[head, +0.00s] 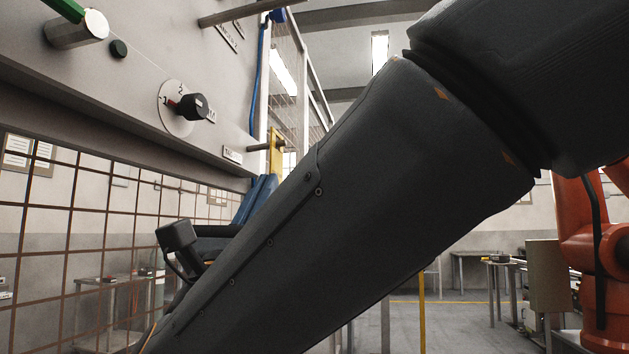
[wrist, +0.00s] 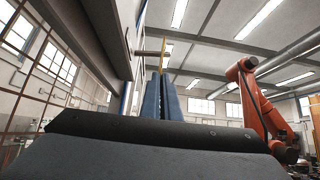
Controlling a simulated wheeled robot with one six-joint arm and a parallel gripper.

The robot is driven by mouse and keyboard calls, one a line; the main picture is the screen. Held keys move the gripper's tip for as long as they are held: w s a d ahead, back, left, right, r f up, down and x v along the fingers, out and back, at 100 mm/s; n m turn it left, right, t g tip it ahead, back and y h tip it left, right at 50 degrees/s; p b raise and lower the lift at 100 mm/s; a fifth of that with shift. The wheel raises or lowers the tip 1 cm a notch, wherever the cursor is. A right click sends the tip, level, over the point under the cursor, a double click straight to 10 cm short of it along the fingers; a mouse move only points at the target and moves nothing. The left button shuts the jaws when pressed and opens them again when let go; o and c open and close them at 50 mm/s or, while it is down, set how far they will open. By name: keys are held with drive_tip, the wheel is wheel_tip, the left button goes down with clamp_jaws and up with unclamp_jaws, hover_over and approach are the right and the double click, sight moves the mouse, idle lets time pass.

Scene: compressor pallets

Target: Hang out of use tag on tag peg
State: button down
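In the wrist view the tag (wrist: 163,56) shows as a thin yellow edge at the peg (wrist: 148,53). My gripper's blue fingers (head: 262,186) reach the tag's lower end from below. In the wrist view my gripper (wrist: 161,80) has its fingers close together with the tag's lower end between them. The exact contact is too small to see.
The panel carries a black rotary knob (head: 196,107), a green handle (head: 65,8) and a longer upper rod (head: 238,13). A wire mesh fence (head: 75,220) stands below and behind it. An orange robot arm (head: 590,240) stands at right.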

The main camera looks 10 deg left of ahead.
drive_tip(key=shift+a+f+h+b, duration=0.3)
drive_tip(key=shift+a+b, duration=0.45)
drive_tip(key=shift+b, duration=0.4)
drive_tip(key=shift+a+b, duration=0.15)
drive_tip(key=shift+b, duration=0.5)
drive_tip(key=c, duration=1.9)
unclamp_jaws()
drive_tip(key=shift+c, duration=0.2)
